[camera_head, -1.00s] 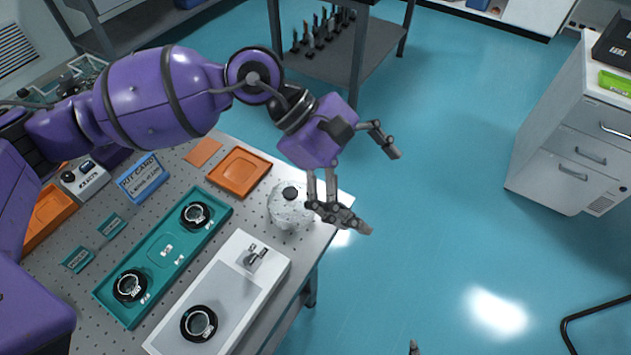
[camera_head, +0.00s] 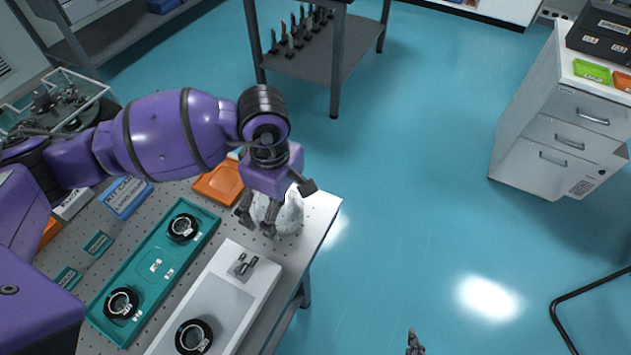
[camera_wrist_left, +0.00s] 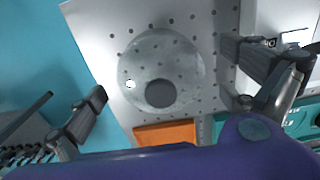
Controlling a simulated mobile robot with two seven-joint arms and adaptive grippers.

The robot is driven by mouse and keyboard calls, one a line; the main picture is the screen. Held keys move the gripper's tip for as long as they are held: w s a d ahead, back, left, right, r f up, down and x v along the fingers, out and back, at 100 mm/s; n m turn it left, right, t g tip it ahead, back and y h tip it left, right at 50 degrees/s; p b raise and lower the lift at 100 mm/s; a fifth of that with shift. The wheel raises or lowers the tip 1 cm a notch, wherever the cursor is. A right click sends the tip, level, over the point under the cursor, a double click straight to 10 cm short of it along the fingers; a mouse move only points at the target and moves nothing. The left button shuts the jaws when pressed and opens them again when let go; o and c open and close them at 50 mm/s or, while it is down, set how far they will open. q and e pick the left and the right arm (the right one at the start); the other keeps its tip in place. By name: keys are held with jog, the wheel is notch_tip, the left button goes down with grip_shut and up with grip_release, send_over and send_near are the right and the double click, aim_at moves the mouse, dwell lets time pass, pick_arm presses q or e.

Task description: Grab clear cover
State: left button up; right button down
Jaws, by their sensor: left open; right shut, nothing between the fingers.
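The clear cover (camera_head: 291,216) is a see-through dome on the perforated table's far right corner. In the left wrist view the clear cover (camera_wrist_left: 178,60) shows as a round, glassy disc with a dark round knob on top. My left gripper (camera_head: 284,207) is open above it and hides part of it in the head view. In the wrist view its fingers (camera_wrist_left: 163,76) are spread on either side of the cover, with gaps visible. My right gripper (camera_head: 415,344) shows only as a tip at the bottom edge, shut and empty.
An orange tray (camera_head: 216,188) lies close to the cover. A teal tray (camera_head: 146,292) with black ringed parts and a white platform (camera_head: 230,290) with a small clamp are nearer. The table edge (camera_head: 322,232) is just right of the cover, with open floor beyond.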

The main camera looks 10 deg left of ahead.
pick_arm(q)
jog(key=shift+f, duration=0.75)
jog(key=c, duration=1.2)
jog(key=shift+o, duration=0.2)
jog(key=shift+r, duration=0.15)
